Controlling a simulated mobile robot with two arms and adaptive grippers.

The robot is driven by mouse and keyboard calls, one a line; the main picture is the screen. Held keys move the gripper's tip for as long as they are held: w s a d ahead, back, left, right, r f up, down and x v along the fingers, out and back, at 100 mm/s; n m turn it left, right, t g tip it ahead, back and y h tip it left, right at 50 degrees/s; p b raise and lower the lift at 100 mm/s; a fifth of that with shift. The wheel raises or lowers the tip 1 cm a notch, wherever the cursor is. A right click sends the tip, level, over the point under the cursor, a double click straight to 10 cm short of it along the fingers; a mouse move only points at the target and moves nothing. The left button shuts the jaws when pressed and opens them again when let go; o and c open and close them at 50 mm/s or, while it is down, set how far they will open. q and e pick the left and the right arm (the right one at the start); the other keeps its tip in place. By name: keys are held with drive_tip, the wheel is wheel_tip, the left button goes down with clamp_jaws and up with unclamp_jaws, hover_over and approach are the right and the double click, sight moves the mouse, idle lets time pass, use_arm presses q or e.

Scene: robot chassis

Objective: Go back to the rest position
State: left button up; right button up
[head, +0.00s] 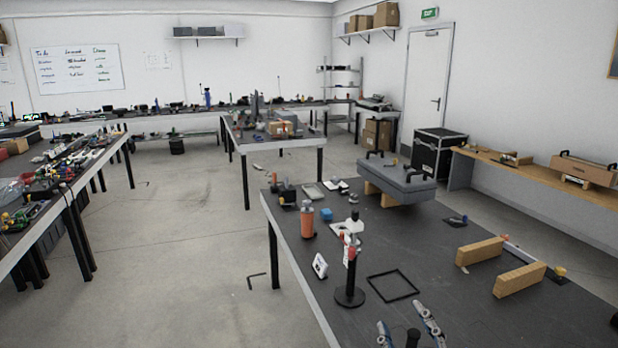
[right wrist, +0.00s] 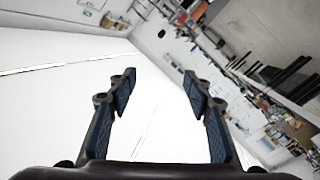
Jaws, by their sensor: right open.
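My right gripper (head: 407,330) shows at the bottom edge of the head view, above the near part of the dark table (head: 440,290). Its two fingers are spread apart with nothing between them. In the right wrist view the same gripper (right wrist: 160,82) is open and empty, with white wall or ceiling behind its fingers. The wrist picture is strongly tilted. My left gripper is in neither view. On the table, a grey chassis-like case (head: 402,185) rests on wooden supports, well away from the gripper.
A black stand (head: 349,295) and a black square outline (head: 392,286) lie closest beyond the gripper. Two wooden blocks (head: 480,251) (head: 519,280) stand to the right. An orange bottle (head: 307,221) stands near the left edge. The floor (head: 190,240) left of the table is open.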

drive_tip(key=s+d+f+m+g+h, duration=0.1)
drive_tip(key=s+d+f+m+g, duration=0.15)
drive_tip(key=f, duration=0.35)
drive_tip(key=s+d+f+m+g+h, duration=0.1)
drive_tip(key=s+f+g, duration=0.2)
drive_tip(key=f, duration=0.3)
drive_tip(key=s+f+m+g+y, duration=0.1)
drive_tip(key=s+f+g, duration=0.4)
drive_tip(key=s+f, duration=0.4)
drive_tip(key=s+f+m+g, duration=0.2)
drive_tip(key=s+f+g, duration=0.2)
drive_tip(key=s+f, duration=0.55)
drive_tip(key=s+f+g+b, duration=0.1)
drive_tip(key=s+f+b, duration=0.15)
drive_tip(key=f, duration=1.05)
drive_tip(key=s+f+b, duration=0.1)
drive_tip(key=f+b, duration=0.2)
drive_tip(key=f, duration=1)
drive_tip(key=s+d+f+b, duration=0.1)
drive_tip(key=s+f+b, duration=0.1)
drive_tip(key=s+f, duration=0.6)
drive_tip(key=s+d+f+g+b, duration=0.1)
drive_tip(key=s+d+f+b, duration=0.1)
drive_tip(key=s+f, duration=0.7)
wheel_tip(320, 180, down, 6)
drive_tip(key=shift+s+f+n, duration=0.1)
drive_tip(key=shift+s+n, duration=0.15)
drive_tip(key=shift+n, duration=0.1)
